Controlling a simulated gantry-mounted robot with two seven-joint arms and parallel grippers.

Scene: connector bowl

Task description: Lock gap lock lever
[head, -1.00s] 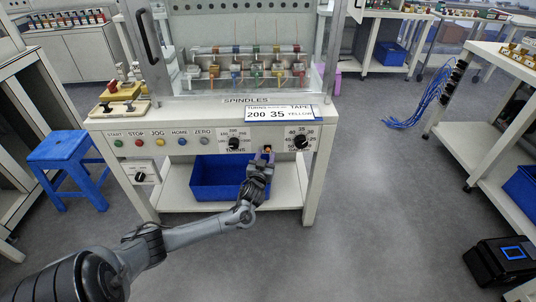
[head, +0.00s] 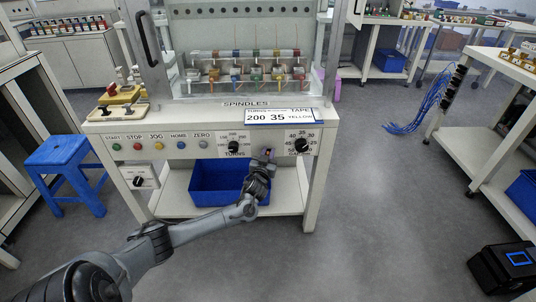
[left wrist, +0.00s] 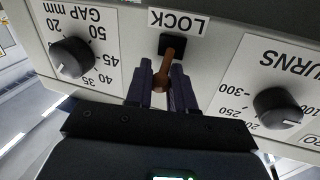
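The gap lock lever (left wrist: 165,69) is a thin brown handle on a black square base, beside the LOCK label (left wrist: 178,22) in the left wrist view, where the panel appears upside down. My left gripper (left wrist: 161,80) has its dark purple fingers close together on both sides of the lever, shut on it near its free end. In the head view the left gripper (head: 267,160) reaches the panel front between the turns knob (head: 233,147) and the gap knob (head: 302,146). There the fingers mostly hide the lever. My right gripper is not in view.
The gap knob (left wrist: 72,57) and turns knob (left wrist: 278,107) flank the lever closely. A blue bin (head: 207,182) stands on the shelf below. A blue stool (head: 66,165) is at the left.

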